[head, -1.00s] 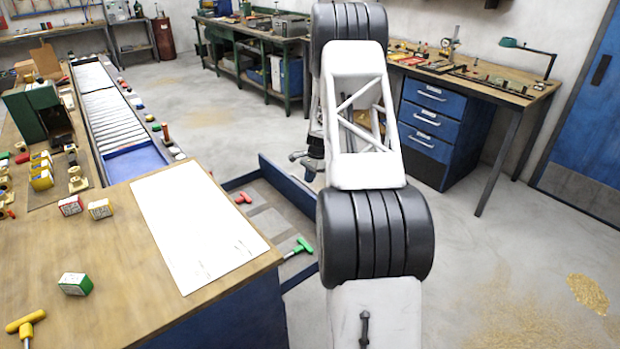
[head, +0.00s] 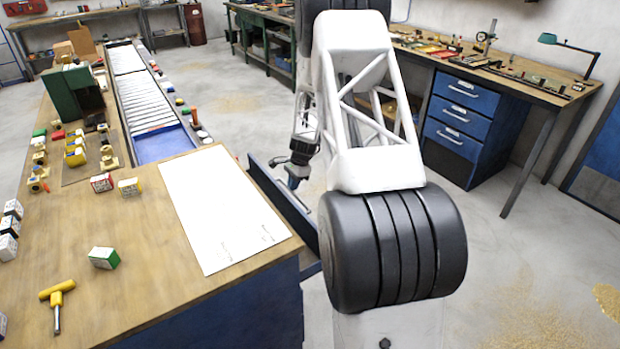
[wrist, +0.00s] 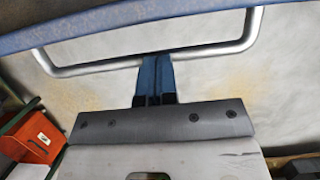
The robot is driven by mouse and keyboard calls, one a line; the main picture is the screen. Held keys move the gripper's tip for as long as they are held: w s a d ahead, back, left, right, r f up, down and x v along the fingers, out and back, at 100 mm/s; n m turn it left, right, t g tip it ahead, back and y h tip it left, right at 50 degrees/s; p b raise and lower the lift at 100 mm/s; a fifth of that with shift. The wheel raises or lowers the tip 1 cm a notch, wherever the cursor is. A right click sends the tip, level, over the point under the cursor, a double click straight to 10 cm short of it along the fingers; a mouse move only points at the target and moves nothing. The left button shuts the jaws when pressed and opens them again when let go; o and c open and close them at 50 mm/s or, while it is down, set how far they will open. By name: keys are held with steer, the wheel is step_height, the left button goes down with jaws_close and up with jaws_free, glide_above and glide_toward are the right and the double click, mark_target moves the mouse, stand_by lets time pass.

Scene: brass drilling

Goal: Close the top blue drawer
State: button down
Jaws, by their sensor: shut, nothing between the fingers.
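The top blue drawer (head: 287,206) sticks out from the right side of the wooden workbench. Its long front stands a short way off the bench edge, so it is partly open, and its inside is mostly hidden. In the wrist view the drawer front (wrist: 100,31) crosses the top as a blue band, with a silver bar handle (wrist: 92,63) along it. My gripper (head: 292,182) is on the outer side of the drawer front. In the wrist view its blue fingers (wrist: 153,62) are shut together, empty, with the tips at the handle bar; contact is unclear.
The workbench (head: 150,285) carries a white sheet (head: 222,215), small boxes and a yellow-handled tool (head: 57,300). A separate blue drawer cabinet (head: 460,120) stands under the back-right table. The wrist view shows a red bin (wrist: 32,135) at lower left.

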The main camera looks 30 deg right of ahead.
mark_target(281, 189)
steer(key=a, duration=0.5)
steer(key=shift+a+f, duration=0.1)
steer(key=shift+a, duration=0.25)
steer(key=shift+d, duration=0.15)
steer(key=d, duration=0.2)
steer(key=d+r, duration=0.1)
steer(key=d, duration=0.1)
steer(key=shift+r, duration=0.1)
steer(key=v, duration=0.9)
steer(key=shift+r, duration=0.35)
steer(key=shift+w, duration=0.15)
steer(key=w, duration=0.1)
steer(key=w+d, duration=0.1)
steer(key=w, duration=0.2)
steer(key=shift+w+d, duration=0.15)
steer(key=shift+d, duration=0.25)
steer(key=shift+f, duration=0.1)
